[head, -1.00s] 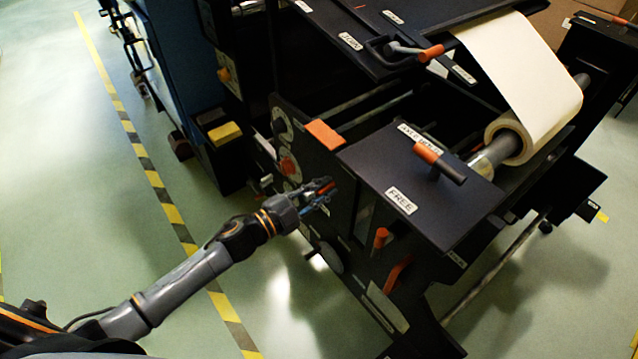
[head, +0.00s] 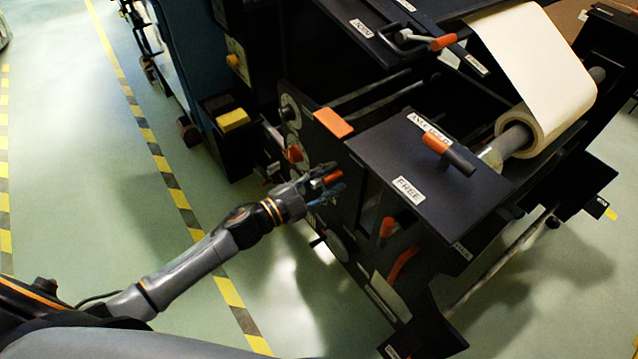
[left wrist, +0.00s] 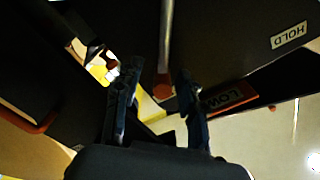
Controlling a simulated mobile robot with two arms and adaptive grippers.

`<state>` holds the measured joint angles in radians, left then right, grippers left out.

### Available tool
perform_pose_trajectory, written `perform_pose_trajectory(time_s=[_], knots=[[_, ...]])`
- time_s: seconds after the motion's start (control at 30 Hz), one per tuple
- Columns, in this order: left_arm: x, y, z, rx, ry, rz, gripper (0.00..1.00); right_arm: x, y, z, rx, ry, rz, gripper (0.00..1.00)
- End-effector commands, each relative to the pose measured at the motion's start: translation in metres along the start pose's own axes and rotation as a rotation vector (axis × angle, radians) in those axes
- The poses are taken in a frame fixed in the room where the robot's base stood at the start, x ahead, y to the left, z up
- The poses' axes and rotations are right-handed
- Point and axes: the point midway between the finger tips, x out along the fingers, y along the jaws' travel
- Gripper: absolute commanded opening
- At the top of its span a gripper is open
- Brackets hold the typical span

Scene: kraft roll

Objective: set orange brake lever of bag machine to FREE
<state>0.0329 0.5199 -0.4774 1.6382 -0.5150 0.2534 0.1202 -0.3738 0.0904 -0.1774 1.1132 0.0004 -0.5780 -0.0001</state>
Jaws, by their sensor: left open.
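The bag machine (head: 440,215) has a dark top plate with a FREE label (head: 408,190) near its front-left edge. A lever with an orange grip (head: 435,143) and a dark end lies on this plate, behind FREE, by a partly covered label. I cannot tell for certain that it is the brake lever. My left gripper (head: 335,181) is beside the machine's side panel, left of the plate, open and apart from this lever. In the left wrist view, its open fingers (left wrist: 158,108) have a rod with an orange-red end (left wrist: 163,90) beyond them. A HOLD label (left wrist: 289,36) shows at right.
Other orange handles (head: 387,227) stick out from the side panel. A white paper roll (head: 535,110) hangs right of the plate. Another orange-gripped crank (head: 443,43) is at the back. Clear green floor (head: 90,210) with striped tape lies to the left.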

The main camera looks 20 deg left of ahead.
Motion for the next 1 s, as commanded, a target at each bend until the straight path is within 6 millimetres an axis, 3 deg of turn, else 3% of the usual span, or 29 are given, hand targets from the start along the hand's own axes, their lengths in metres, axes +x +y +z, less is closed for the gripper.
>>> perform_pose_trajectory(time_s=[0.6, 1.0], knots=[[-0.108, 0.002, 0.001, -0.003, -0.003, 0.004, 0.40, 0.001, 0.000, 0.002, -0.002, -0.003, 0.000, 0.00], [-0.118, 0.001, 0.000, 0.000, 0.000, 0.002, 0.40, 0.001, 0.000, 0.002, -0.002, -0.004, 0.000, 0.00]])
